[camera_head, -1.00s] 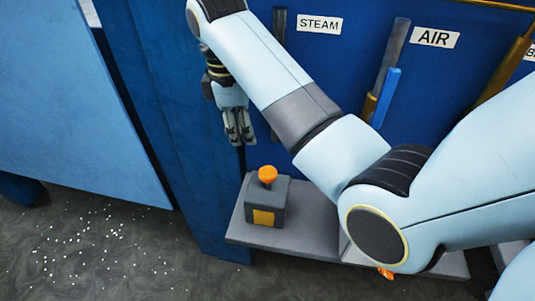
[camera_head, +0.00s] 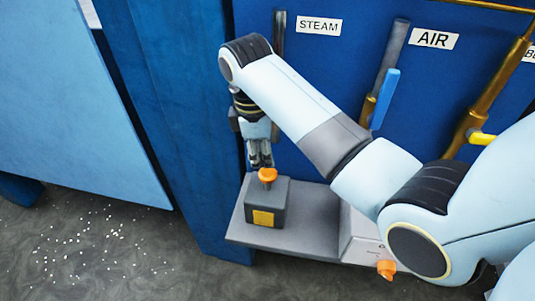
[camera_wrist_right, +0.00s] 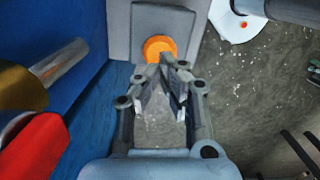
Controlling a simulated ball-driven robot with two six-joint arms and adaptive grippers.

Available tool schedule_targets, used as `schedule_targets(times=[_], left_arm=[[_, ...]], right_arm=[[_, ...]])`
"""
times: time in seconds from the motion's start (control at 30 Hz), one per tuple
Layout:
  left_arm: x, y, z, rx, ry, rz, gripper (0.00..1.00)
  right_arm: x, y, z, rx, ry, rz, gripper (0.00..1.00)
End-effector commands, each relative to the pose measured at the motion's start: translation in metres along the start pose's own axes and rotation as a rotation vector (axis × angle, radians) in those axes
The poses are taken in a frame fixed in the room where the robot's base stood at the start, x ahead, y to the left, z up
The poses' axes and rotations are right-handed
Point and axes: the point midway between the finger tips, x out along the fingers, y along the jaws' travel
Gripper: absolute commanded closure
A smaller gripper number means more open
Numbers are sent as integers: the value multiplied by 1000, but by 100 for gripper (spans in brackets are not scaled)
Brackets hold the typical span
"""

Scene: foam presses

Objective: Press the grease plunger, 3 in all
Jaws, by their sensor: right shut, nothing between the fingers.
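The grease plunger is an orange knob (camera_head: 267,175) on a dark grey box (camera_head: 265,200) with a yellow label, standing on a grey shelf (camera_head: 300,230). My right gripper (camera_head: 262,164) points down just above and behind the orange knob in the head view; its fingers are shut and empty. In the right wrist view the shut fingertips (camera_wrist_right: 176,64) lie close to the orange knob (camera_wrist_right: 159,47), and I cannot tell whether they touch it. My left gripper is not in view.
The blue panel behind carries levers labelled STEAM (camera_head: 319,25) and AIR (camera_head: 435,39). Another orange knob (camera_head: 386,268) shows at the shelf's right, partly near my right arm. White specks (camera_head: 95,240) lie on the floor at left.

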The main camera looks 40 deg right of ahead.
Motion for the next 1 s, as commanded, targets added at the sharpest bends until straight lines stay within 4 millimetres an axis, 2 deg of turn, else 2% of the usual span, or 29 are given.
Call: schedule_targets(times=[0.2,0.67,0.77,1.0], left_arm=[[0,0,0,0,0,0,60],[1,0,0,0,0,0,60],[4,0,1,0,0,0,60],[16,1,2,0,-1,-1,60]], right_arm=[[15,0,0,0,0,0,100],[19,0,0,0,0,0,100],[25,0,-1,0,-1,-1,100],[54,0,-4,0,0,-1,100]])
